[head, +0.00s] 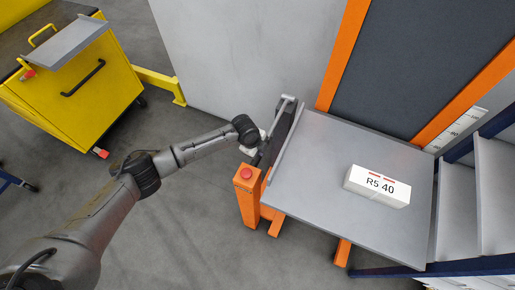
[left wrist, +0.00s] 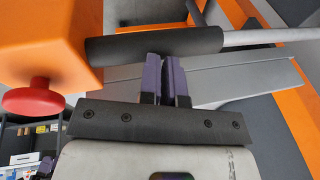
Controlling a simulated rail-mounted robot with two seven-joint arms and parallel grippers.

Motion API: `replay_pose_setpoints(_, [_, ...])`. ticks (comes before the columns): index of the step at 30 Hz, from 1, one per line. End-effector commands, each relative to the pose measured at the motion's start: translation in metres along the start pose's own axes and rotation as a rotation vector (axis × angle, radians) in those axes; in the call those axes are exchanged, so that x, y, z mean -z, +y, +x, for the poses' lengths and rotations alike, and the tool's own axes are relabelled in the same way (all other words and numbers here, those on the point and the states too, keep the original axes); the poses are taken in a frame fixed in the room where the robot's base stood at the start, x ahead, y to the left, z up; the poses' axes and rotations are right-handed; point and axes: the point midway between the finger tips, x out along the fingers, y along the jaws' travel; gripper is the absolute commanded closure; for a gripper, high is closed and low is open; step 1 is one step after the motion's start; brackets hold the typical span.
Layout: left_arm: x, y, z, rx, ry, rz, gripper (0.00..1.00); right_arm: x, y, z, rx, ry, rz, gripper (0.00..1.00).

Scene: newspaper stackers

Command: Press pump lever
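The pump lever is a metal rod (left wrist: 265,38) with a black cylindrical grip (left wrist: 150,45), running left to right across the top of the left wrist view. My left gripper (left wrist: 164,62) has purple fingers close together with only a thin gap. Their tips overlap the lower edge of the black grip in the picture; I cannot tell whether they touch it. Nothing is between the fingers. My right gripper is in neither view.
An orange post (head: 248,200) with a red button (head: 246,174) stands right beside the lever; the button also shows in the left wrist view (left wrist: 33,97). A white box marked R5 40 (head: 377,187) lies on the grey platform (head: 330,155). A yellow cart (head: 100,85) stands at left.

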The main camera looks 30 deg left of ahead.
Motion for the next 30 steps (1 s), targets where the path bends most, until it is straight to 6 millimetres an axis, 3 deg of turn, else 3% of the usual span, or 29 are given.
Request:
replay_pose_setpoints(1, [-0.007, 0.013, 0.015, -0.023, -0.016, -0.002, 1.00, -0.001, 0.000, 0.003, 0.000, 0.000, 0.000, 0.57])
replay_pose_setpoints(11, [-0.005, 0.011, 0.007, -0.020, -0.016, -0.002, 1.00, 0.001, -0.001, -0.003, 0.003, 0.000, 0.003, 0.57])
replay_pose_setpoints(21, [0.009, -0.006, -0.043, -0.002, -0.007, -0.005, 1.00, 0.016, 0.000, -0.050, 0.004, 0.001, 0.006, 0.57])
replay_pose_setpoints(30, [0.008, -0.002, -0.100, 0.001, -0.006, -0.005, 1.00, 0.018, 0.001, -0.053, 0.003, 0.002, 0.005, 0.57])
